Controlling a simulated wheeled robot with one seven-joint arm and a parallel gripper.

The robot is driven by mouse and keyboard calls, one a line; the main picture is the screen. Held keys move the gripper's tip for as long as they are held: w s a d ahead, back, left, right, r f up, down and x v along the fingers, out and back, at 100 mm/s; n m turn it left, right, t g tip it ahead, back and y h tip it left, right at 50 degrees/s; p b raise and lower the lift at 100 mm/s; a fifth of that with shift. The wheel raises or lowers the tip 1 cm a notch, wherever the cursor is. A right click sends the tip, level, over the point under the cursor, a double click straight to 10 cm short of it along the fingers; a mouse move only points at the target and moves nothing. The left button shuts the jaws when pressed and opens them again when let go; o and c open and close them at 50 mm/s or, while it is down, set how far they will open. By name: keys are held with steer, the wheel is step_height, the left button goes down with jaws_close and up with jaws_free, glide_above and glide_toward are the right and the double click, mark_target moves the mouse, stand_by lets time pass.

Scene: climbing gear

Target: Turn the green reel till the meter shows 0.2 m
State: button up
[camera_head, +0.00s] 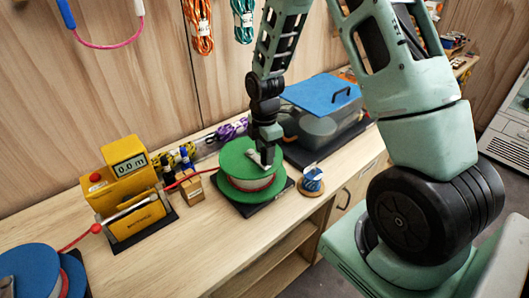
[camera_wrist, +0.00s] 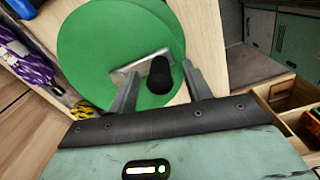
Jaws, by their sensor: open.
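The green reel (camera_head: 237,158) stands on a dark base on the bench, with reddish line between its discs. The yellow meter (camera_head: 124,190) is left of it and its display (camera_head: 130,165) reads 0.0 m. My gripper (camera_head: 266,158) is over the reel's top, pointing down. In the wrist view, the green disc (camera_wrist: 100,45) carries a metal crank arm (camera_wrist: 138,66) with a black knob (camera_wrist: 160,76). My gripper's fingers (camera_wrist: 160,88) are apart on either side of the knob; the right one is very close, and contact cannot be told.
A blue reel (camera_head: 28,268) is at the front left, with a red cord towards the meter. A small wooden block (camera_head: 191,189) sits between meter and green reel. A blue-topped knob (camera_head: 312,178) is close right. A blue-lidded bin (camera_head: 320,92) stands behind. The bench front is clear.

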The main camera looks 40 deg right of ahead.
steer(key=shift+f, duration=1.05)
steer(key=c, duration=1)
steer(key=shift+w+a, duration=0.1)
steer(key=shift+a, duration=0.85)
steer(key=w+a, duration=0.1)
steer(key=a, duration=0.2)
steer(key=shift+w, duration=0.4)
steer(key=shift+w+a, duration=0.45)
steer(key=shift+w, duration=0.2)
steer(key=shift+w+a, duration=0.45)
steer(key=shift+w, duration=0.15)
